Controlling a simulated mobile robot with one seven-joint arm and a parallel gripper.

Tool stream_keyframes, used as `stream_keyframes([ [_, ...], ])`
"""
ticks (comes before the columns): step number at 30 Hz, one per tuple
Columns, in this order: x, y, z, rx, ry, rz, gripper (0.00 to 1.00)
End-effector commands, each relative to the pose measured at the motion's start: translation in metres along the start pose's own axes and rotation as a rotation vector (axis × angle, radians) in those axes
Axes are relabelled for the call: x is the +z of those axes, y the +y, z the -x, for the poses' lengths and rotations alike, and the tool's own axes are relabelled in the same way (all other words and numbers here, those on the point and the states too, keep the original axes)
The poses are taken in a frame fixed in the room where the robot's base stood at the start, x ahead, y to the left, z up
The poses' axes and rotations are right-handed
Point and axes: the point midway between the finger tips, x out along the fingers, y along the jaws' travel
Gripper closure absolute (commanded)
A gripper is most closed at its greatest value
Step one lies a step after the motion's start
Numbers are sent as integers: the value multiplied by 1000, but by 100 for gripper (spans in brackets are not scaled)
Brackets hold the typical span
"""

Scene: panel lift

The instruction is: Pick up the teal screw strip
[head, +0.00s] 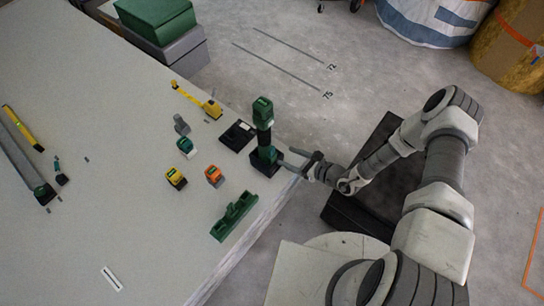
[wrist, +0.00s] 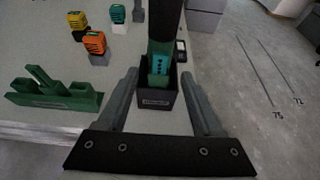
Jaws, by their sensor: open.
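A small teal block with dark markings (head: 186,146), which looks like the teal screw strip, stands on the board behind similar orange and yellow blocks. It also shows at the top of the wrist view (wrist: 118,13). My gripper (head: 289,159) is open and empty at the board's right edge, well to the right of the teal block. Its fingers (wrist: 160,78) point toward a black holder (wrist: 156,97) with an upright green-and-black tool (head: 263,125) in it. A teal dotted patch (wrist: 158,66) shows at that tool's foot; I cannot tell if it is a separate piece.
An orange block (head: 214,175) and a yellow block (head: 175,179) stand near the teal one. A green rack (head: 234,217) lies by the board's front edge. A black tray (head: 238,136) sits left of the upright tool.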

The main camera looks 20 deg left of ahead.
Motion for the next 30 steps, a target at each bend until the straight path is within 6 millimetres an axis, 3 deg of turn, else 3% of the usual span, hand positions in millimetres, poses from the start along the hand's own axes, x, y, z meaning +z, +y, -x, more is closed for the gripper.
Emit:
stream_keyframes([
  [8, -1, 0, -17, 1, 0, 0, 32],
  [17, -2, 0, -59, 1, 0, 1, 32],
  [24, 0, 0, -62, 0, 0, 0, 32],
  [30, 0, 0, -62, 0, 0, 0, 67],
])
